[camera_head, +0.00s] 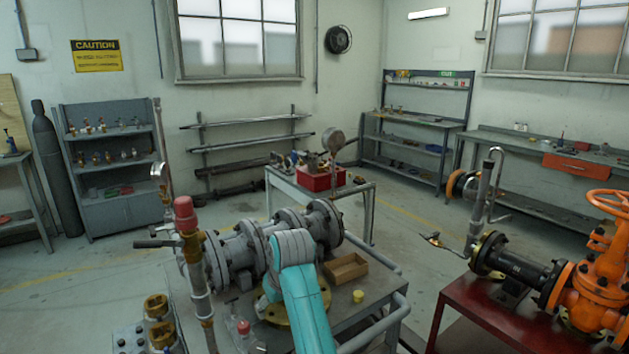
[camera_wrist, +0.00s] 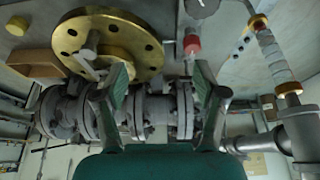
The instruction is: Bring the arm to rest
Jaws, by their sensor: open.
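My gripper (camera_wrist: 160,74) shows in the wrist view with its two green fingers apart and nothing held between them. Behind the fingers are a grey flanged pipe (camera_wrist: 155,112) and a brass flange (camera_wrist: 132,50) with bolt holes. In the head view my teal arm reaches over the front bench, with its grey joint in front of the grey flanged pipe (camera_head: 238,250). The arm partly covers the brass flange (camera_head: 274,312). My gripper is hidden there. I cannot tell the exact gap between my fingers and the pipe.
A red-capped upright pipe (camera_head: 187,235) stands left of my arm. A wooden tray (camera_head: 345,268) and a yellow cup (camera_head: 358,296) are at right. An orange gate valve (camera_head: 590,280) stands on a red bench (camera_head: 480,310). Open floor (camera_head: 420,255) lies beyond the front bench.

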